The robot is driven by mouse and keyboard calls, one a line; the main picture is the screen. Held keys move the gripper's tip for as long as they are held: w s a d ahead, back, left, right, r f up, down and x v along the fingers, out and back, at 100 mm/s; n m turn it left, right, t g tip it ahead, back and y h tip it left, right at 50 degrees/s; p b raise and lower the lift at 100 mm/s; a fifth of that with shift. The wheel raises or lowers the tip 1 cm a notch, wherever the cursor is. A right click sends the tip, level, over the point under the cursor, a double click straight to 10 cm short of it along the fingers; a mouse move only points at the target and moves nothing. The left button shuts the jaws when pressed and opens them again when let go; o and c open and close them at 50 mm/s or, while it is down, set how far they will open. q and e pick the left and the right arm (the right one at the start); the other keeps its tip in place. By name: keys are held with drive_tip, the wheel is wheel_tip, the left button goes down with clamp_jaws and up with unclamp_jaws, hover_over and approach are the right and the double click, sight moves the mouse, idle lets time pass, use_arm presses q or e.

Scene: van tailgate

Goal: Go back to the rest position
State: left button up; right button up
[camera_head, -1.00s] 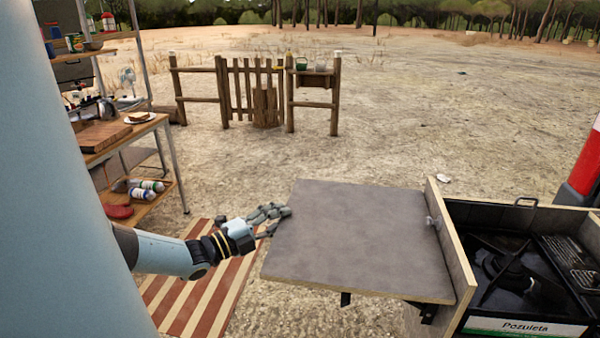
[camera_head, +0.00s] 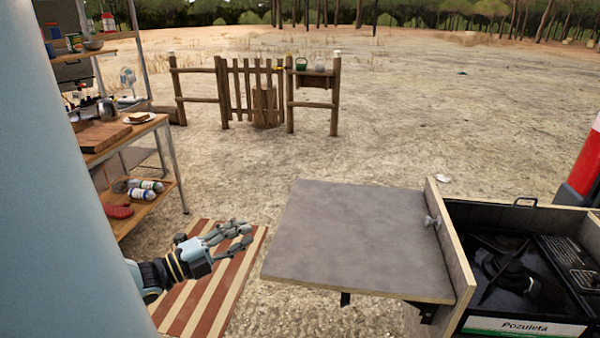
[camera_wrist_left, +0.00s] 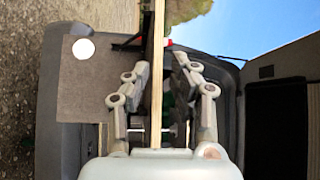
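My left gripper (camera_head: 240,232) is open and empty in the head view, above the striped mat and left of the grey fold-out board (camera_head: 350,235), with a gap between them. In the left wrist view the two fingers of my left gripper (camera_wrist_left: 162,85) stand apart. The pale wooden edge of a board (camera_wrist_left: 157,50) shows beyond and between them, not gripped. My right gripper is in neither view.
A wooden side panel with a small knob (camera_head: 432,221) borders the board. A black stove (camera_head: 515,275) lies right of it. A red-and-cream striped mat (camera_head: 235,280) covers the ground at left. A shelf rack (camera_head: 130,130) stands behind. Open ground lies beyond.

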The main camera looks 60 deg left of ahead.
use_arm(q)
drive_tip(key=shift+s+d, duration=0.1)
drive_tip(key=shift+s, duration=0.8)
drive_tip(key=s+d+f+n+g+b, duration=0.1)
drive_tip(key=d+f+n+g+b, duration=0.4)
drive_tip(key=f, duration=0.7)
drive_tip(key=s+d+f+n+g+b, duration=0.1)
drive_tip(key=d+f+b, duration=0.4)
drive_tip(key=f, duration=0.7)
drive_tip(key=s+d+f+n+g+b, duration=0.1)
drive_tip(key=d+f+n+g+b, duration=0.15)
drive_tip(key=d+f, duration=0.7)
drive_tip(key=s+d+f+n+g+b, duration=0.35)
drive_tip(key=s+f, duration=0.25)
drive_tip(key=f, duration=0.6)
drive_tip(key=s+d+f+n+g, duration=0.1)
drive_tip(key=s+n+g, duration=0.1)
drive_tip(key=s, duration=0.3)
drive_tip(key=s+f+n+g+p, duration=0.1)
drive_tip(key=s+f+g, duration=0.1)
drive_tip(key=s+g, duration=0.2)
drive_tip(key=shift+s+d+n+h, duration=0.4)
drive_tip(key=shift+s, duration=0.15)
